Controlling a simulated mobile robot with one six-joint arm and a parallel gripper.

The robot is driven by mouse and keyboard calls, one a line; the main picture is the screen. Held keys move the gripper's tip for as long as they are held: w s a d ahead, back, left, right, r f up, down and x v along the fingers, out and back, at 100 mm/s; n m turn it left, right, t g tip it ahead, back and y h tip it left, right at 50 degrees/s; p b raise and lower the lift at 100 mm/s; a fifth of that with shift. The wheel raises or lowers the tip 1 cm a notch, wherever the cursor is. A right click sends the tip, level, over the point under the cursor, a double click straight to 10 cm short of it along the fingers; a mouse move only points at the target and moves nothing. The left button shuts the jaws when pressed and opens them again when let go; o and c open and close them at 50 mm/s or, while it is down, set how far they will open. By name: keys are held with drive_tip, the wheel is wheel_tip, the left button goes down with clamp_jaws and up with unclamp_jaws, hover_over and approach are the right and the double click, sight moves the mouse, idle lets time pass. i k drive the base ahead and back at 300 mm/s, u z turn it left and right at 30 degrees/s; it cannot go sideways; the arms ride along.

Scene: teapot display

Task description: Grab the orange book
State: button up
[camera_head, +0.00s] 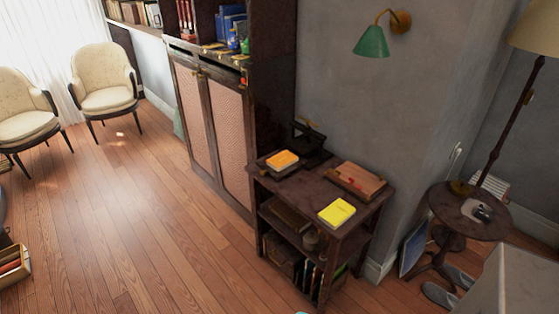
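The orange book (282,159) lies flat on the top left part of a small dark wooden shelf table (300,190). It seems to rest on another flat item, whose edge shows beneath it. A yellow book (337,212) lies near the table's front edge, apart from the orange one. My gripper is not in view.
A brown wooden box (356,180) and a dark object (308,137) stand behind the books. A tall cabinet (225,120) is to the left; a round table (470,212) with a lamp is to the right. The wooden floor (150,220) in front is mostly clear.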

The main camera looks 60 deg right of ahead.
sight(282, 161)
drive_tip(key=u, duration=0.05)
drive_tip(key=i, duration=0.9)
drive_tip(key=z, duration=0.05)
